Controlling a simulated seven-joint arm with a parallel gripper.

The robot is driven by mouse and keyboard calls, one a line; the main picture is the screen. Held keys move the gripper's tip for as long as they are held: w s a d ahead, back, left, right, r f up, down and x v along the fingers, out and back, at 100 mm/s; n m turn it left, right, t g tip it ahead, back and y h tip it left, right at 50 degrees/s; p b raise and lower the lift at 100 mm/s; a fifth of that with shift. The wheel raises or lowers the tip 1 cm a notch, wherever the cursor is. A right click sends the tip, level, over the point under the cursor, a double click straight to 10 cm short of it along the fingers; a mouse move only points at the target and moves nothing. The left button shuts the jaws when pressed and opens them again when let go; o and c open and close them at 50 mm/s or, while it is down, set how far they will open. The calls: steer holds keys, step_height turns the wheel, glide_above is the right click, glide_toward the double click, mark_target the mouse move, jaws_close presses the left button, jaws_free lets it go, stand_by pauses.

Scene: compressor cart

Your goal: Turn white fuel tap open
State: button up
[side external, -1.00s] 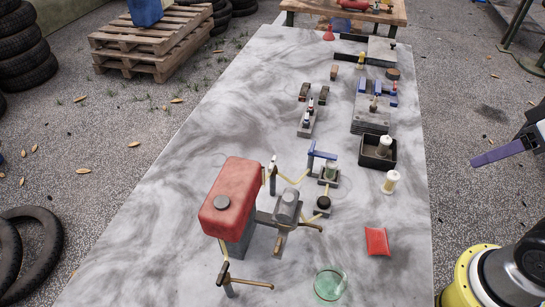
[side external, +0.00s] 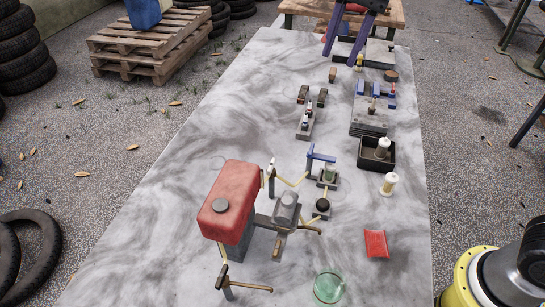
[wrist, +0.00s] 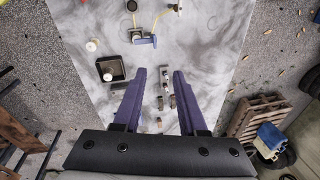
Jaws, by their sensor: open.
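The red fuel tank (side external: 229,205) stands on the table's near half, with yellow hoses running to small valves. A thin post with a small pale top (side external: 270,170), possibly the white tap, stands just right of the tank. A blue-levered valve (side external: 320,157) is further right, and it also shows in the wrist view (wrist: 145,40). A brown-handled valve (side external: 245,284) stands in front of the tank. My gripper (side external: 341,59) is open and empty above the table's far end, well away from the valves. Its purple fingers (wrist: 160,72) point over the tabletop in the wrist view.
A black tray (side external: 377,153) with a white-topped cylinder, a white filter (side external: 389,183), a red packet (side external: 376,243) and a green glass dish (side external: 328,287) lie along the right side. Small blocks (side external: 307,113) sit mid-table. The left strip of the table is clear.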

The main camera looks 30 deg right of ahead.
steer(key=w+a+f+n+g, duration=0.1)
steer(key=w+a+f, duration=0.4)
steer(key=a+f, duration=0.25)
steer(key=g, duration=0.1)
glide_toward(271, 164)
steer(key=shift+n+h, duration=0.3)
steer(key=shift+h, duration=0.1)
steer(key=f, duration=0.8)
steer(key=shift+a+f, duration=0.15)
steer(key=shift+a, duration=0.1)
jaws_close()
